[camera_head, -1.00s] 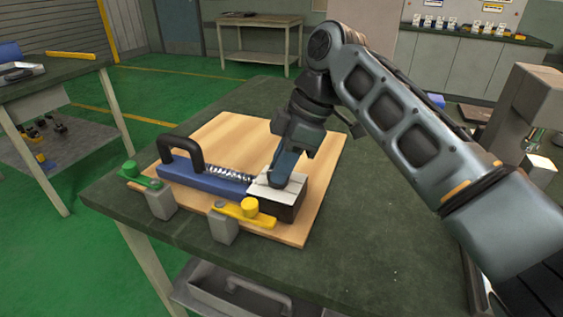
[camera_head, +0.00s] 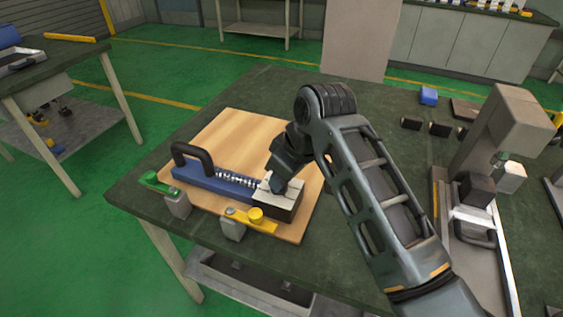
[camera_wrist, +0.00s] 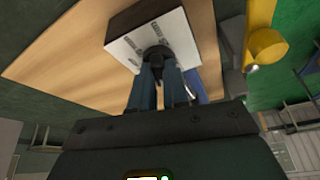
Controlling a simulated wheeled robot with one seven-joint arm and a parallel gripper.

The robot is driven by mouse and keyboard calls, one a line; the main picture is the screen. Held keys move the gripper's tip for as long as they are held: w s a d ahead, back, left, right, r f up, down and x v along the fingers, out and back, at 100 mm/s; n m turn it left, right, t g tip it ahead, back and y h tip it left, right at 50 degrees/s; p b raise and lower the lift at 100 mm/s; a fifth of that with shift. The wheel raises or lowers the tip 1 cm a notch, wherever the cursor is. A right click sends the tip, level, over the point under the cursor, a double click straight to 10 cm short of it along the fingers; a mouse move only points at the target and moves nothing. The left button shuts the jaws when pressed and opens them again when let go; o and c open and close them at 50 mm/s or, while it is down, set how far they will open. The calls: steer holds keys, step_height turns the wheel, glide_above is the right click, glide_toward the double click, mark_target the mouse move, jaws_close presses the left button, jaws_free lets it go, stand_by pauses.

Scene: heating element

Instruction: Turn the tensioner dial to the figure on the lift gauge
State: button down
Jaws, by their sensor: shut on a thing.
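A dark block with a white top plate (camera_head: 291,191) sits at the right end of a blue bar (camera_head: 212,179) with a spring. In the wrist view the white plate (camera_wrist: 177,27) carries small dark markings, too small to read. A black dial (camera_wrist: 158,54) stands on this plate. My gripper (camera_wrist: 162,66) is shut on the dial, its blue fingers on both sides of it. In the head view my gripper (camera_head: 271,185) reaches down to the plate and hides the dial. I cannot make out which markings are the lift gauge or its figure.
A wooden board (camera_head: 233,127) carries the assembly on a dark green table (camera_head: 345,225). A black handle (camera_head: 193,158), a green lever (camera_head: 158,184) and a yellow lever (camera_head: 252,219) are close by. A grey press-like machine (camera_head: 500,135) stands at the right.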

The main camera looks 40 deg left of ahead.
steer(key=shift+r+m+t+p, duration=0.1)
steer(key=shift+m+t+p, duration=0.4)
steer(key=shift+m+p, duration=0.65)
steer(key=c, duration=1.1)
jaws_free()
steer(key=v, duration=0.7)
steer(key=shift+s+d+r, duration=0.15)
steer(key=shift+r, duration=0.1)
